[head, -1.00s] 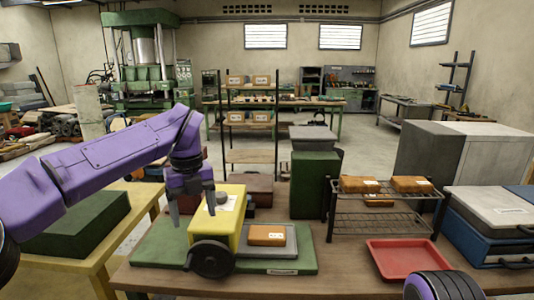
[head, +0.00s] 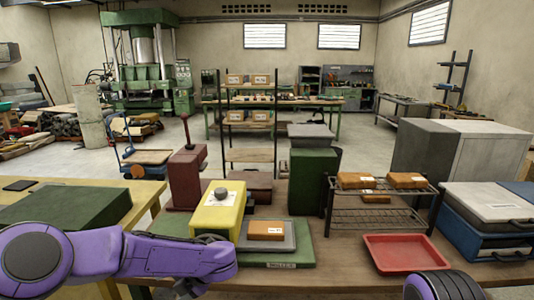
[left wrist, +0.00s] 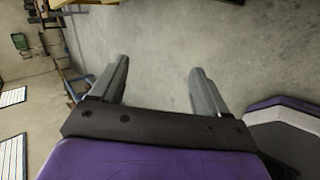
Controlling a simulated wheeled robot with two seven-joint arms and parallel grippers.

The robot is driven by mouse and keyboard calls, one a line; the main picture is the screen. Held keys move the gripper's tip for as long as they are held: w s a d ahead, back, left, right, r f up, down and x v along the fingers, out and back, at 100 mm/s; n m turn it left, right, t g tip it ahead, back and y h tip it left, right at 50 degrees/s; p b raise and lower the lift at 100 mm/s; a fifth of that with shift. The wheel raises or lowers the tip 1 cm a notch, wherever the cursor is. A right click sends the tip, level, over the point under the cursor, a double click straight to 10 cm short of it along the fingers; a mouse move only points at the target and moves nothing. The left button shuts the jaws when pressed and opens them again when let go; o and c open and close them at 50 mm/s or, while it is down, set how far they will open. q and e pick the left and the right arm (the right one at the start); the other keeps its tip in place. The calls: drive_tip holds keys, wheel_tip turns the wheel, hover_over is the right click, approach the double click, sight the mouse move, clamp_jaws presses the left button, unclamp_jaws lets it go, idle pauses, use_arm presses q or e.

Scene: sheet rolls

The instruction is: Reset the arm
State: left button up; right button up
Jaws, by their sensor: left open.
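My left arm is purple and lies low across the front left of the head view, over the near edge of the tables. Its gripper is mostly hidden below the forearm there. In the left wrist view my left gripper (left wrist: 157,85) has its two grey fingers wide apart, with only bare floor between them. It is open and empty. My right gripper is not in view; only a part of my right arm shows at the bottom right of the head view.
The wooden table holds a yellow machine (head: 218,208) on a green base (head: 290,264), an orange-brown block (head: 265,231), a wire rack (head: 380,213) and a red tray (head: 408,253). A dark green slab (head: 72,206) lies on the yellow table (head: 148,188) at left.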

use_arm(q)
drive_tip(key=s+a+f+m+t+h, duration=0.1)
drive_tip(key=s+a+f+m+t, duration=0.1)
drive_tip(key=s+f+m, duration=0.6)
drive_tip(key=s+a+f+m+t+h, duration=0.1)
drive_tip(key=s+a+f+m+t, duration=0.1)
drive_tip(key=s+f+m, duration=0.7)
drive_tip(key=s+a+f+m+g+h, duration=0.1)
drive_tip(key=s+f+m+h, duration=0.1)
drive_tip(key=s, duration=0.7)
drive_tip(key=s+a+f+m+g+h, duration=0.1)
drive_tip(key=s+f+m+g, duration=0.1)
drive_tip(key=s+f+m, duration=0.2)
drive_tip(key=s+m, duration=0.3)
drive_tip(key=s, duration=0.2)
drive_tip(key=shift+s+f+h, duration=0.35)
drive_tip(key=shift+f+h, duration=0.05)
